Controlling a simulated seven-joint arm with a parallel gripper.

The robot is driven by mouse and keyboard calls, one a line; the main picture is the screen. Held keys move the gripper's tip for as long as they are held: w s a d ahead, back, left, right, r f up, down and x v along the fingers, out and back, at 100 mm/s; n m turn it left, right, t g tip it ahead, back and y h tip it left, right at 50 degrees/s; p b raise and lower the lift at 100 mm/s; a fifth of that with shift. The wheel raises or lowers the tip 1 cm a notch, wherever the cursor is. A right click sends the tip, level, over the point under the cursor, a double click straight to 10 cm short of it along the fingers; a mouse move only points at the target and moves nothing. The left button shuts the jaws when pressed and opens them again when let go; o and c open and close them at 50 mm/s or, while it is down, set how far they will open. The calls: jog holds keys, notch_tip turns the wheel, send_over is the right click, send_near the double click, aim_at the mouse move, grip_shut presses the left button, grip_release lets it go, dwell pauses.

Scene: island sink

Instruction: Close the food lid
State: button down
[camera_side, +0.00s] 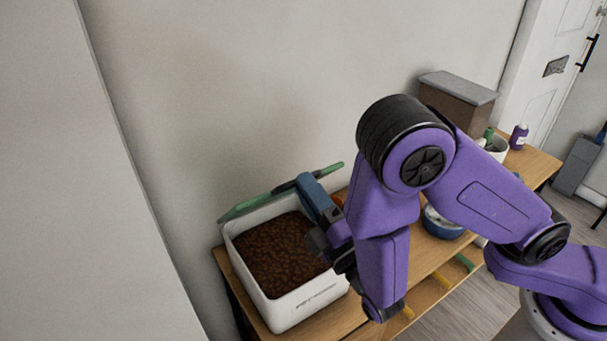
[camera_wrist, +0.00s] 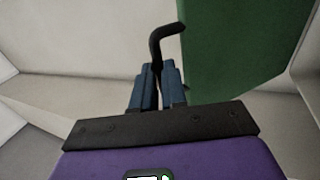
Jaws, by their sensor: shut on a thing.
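The white food container (camera_side: 309,301) stands on the wooden table with its top open, full of brown pellets (camera_side: 275,255). Its green lid (camera_side: 325,172) stands raised along the container's back edge, seen nearly edge-on close to the wall. My gripper (camera_side: 303,180) reaches over the container's right side to the lid. In the wrist view, my blue fingers (camera_wrist: 158,70) are shut on a black bent handle (camera_wrist: 164,40) beside the green lid (camera_wrist: 235,50). The handle's lower part is hidden between the fingers.
The wall (camera_side: 270,90) is close behind the lid. A brown box with a grey top (camera_side: 455,100), a blue bowl (camera_side: 440,224) and a purple bottle (camera_side: 519,136) stand farther right on the table (camera_side: 545,160). My arm hides part of the table.

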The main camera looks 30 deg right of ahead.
jog(key=s+f, duration=0.3)
jog(key=f, duration=0.6)
jog(key=s+f, duration=0.3)
jog(key=f, duration=0.6)
jog(key=shift+s+f, duration=0.25)
jog(key=shift+d, duration=0.1)
jog(key=c, duration=1.4)
grip_release()
jog(key=shift+c, duration=0.2)
